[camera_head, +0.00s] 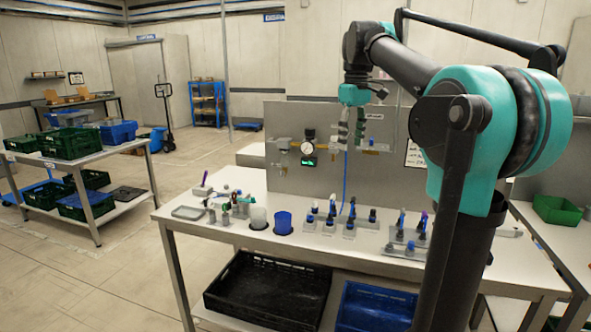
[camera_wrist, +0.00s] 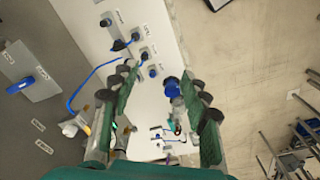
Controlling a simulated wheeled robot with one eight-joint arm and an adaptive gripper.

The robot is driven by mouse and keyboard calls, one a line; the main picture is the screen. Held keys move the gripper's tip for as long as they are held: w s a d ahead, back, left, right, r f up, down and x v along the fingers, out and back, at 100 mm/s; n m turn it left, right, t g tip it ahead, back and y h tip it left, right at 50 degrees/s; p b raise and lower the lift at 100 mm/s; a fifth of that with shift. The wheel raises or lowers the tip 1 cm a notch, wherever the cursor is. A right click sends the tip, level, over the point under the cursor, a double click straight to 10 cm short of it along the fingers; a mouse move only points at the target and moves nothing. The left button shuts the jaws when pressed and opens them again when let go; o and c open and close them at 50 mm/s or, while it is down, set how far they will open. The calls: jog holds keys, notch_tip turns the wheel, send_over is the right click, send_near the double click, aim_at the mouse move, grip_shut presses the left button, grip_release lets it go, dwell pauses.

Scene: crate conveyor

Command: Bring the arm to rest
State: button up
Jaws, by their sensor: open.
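My arm, in teal and dark grey, rises at the right of the head view and reaches over the workbench (camera_head: 225,238). My gripper (camera_head: 350,145) hangs fingers-down in front of the grey back panel (camera_head: 385,180), above the bench top. In the wrist view, my gripper (camera_wrist: 165,105) shows two green-padded fingers spread well apart, with nothing held between them. The blue cup (camera_head: 283,223) on the bench appears below the fingers in the wrist view (camera_wrist: 172,86).
Small parts on stands (camera_head: 349,225) line the bench. A pressure gauge (camera_head: 308,148) and fittings sit on the panel near my gripper. A black crate (camera_head: 268,290) and a blue crate (camera_head: 375,305) are underneath. A crate table (camera_head: 75,160) stands left; the floor between is clear.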

notch_tip(320, 180, down, 12)
jog(key=s+d+m+t, duration=0.1)
jog(key=s+m, duration=0.1)
jog(key=s+d+f+m+t, duration=0.1)
jog(key=s+f+m, duration=0.2)
jog(key=s+f, duration=0.7)
jog(key=s+d+f+m+t, duration=0.1)
jog(key=s+f+m, duration=0.1)
jog(key=s+f, duration=0.9)
notch_tip(320, 180, down, 8)
jog(key=shift+f+m+t, duration=0.25)
jog(key=shift+m+t, duration=0.05)
jog(key=shift+m, duration=0.1)
